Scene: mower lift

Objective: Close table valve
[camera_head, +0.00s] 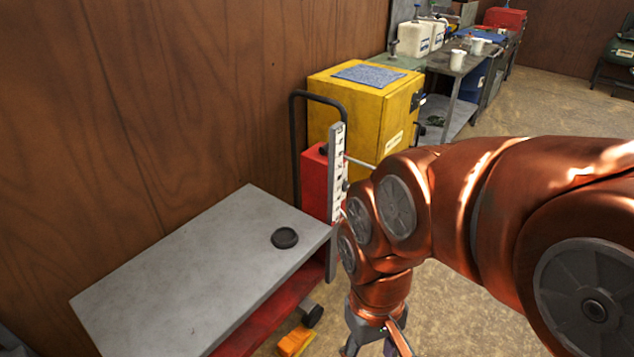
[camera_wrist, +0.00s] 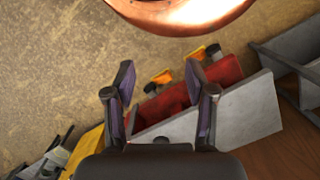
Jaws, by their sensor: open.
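The lift table (camera_head: 190,270) stands against the wooden wall, its grey top tilted in the picture, with a red frame below. A black round cap-like piece (camera_head: 285,238) lies on the top. No valve can be clearly made out. In the wrist view the table's grey top (camera_wrist: 250,108) and red frame show beyond the fingers, with orange pedal-like parts (camera_wrist: 195,54) at its side. My gripper (camera_head: 376,338) is at the bottom edge of the head view, right of the table and apart from it. In the wrist view my gripper (camera_wrist: 162,82) has its fingers spread with nothing held between them.
A black push handle (camera_head: 294,150) and a grey upright strip (camera_head: 337,175) rise at the table's far end, by a red box (camera_head: 314,180). A yellow cabinet (camera_head: 365,110) and a workbench (camera_head: 455,68) with containers stand behind. Bare floor lies at the right.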

